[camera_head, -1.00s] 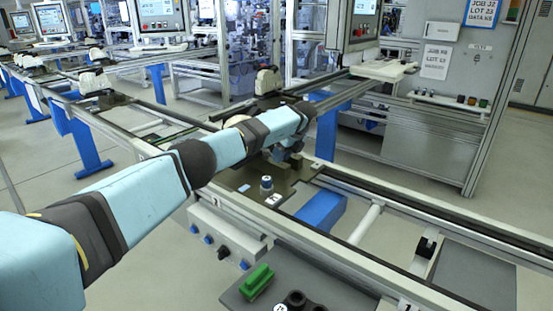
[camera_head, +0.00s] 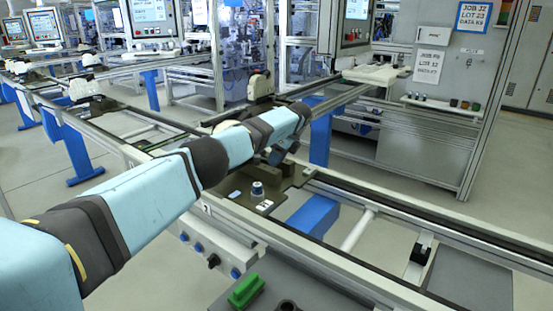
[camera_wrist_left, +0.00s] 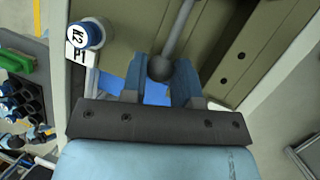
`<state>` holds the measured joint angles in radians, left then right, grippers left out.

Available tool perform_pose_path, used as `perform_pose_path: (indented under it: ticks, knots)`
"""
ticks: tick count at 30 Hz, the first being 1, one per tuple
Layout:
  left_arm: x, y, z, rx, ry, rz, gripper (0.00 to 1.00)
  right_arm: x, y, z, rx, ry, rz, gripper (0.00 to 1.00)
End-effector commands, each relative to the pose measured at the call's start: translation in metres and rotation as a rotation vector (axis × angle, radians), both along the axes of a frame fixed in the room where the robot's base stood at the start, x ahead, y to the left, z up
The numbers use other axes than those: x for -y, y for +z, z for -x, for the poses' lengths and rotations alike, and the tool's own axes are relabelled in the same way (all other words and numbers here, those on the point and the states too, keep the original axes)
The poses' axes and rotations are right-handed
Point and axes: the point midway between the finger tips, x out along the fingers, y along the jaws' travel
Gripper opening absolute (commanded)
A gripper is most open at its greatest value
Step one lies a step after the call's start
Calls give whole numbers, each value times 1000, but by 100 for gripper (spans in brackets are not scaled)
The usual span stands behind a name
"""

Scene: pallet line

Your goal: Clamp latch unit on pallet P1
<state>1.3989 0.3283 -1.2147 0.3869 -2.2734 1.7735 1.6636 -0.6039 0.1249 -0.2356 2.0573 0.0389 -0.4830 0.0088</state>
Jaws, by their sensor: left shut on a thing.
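My left gripper (camera_head: 275,156) is over the far part of pallet P1 (camera_head: 237,205). In the left wrist view, its two blue fingers (camera_wrist_left: 159,82) are closed around a dark ball knob (camera_wrist_left: 160,67) at the end of a grey lever rod (camera_wrist_left: 180,25). The rest of the latch is out of that view, and in the head view my arm hides most of it. A round blue-and-white cap marked K2 (camera_wrist_left: 88,35) stands beside the P1 label (camera_wrist_left: 79,56), left of the fingers. The cap also shows in the head view (camera_head: 257,190). My right gripper is not in view.
Conveyor rails (camera_head: 345,262) run along both sides of the pallet. A green piece (camera_head: 246,291) lies on a grey shelf at the front. A control box with knobs (camera_head: 213,262) hangs below the near rail.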

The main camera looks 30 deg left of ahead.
Motion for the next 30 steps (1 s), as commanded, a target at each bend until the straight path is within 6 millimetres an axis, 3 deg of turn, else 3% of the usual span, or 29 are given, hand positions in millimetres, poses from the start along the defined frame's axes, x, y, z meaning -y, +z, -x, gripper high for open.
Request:
perform_pose_path:
  ticks: [1, 2, 4, 5, 14, 23, 30]
  knots:
    - [-1, 3, -1, 5, 0, -1, 0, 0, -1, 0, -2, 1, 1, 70]
    - [-1, 3, -1, 5, 0, -1, 35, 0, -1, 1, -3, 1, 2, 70]
    - [-1, 2, -1, 5, -1, 0, 51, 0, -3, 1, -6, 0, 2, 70]
    - [0, 2, -1, 5, -1, 0, 53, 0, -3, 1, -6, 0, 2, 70]
    - [1, 3, -1, 3, -1, 0, 53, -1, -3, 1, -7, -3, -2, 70]
    - [19, 47, -13, 6, -1, 0, 53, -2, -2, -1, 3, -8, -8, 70]
    - [25, 64, -17, 3, 0, 1, 53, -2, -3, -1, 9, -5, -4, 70]
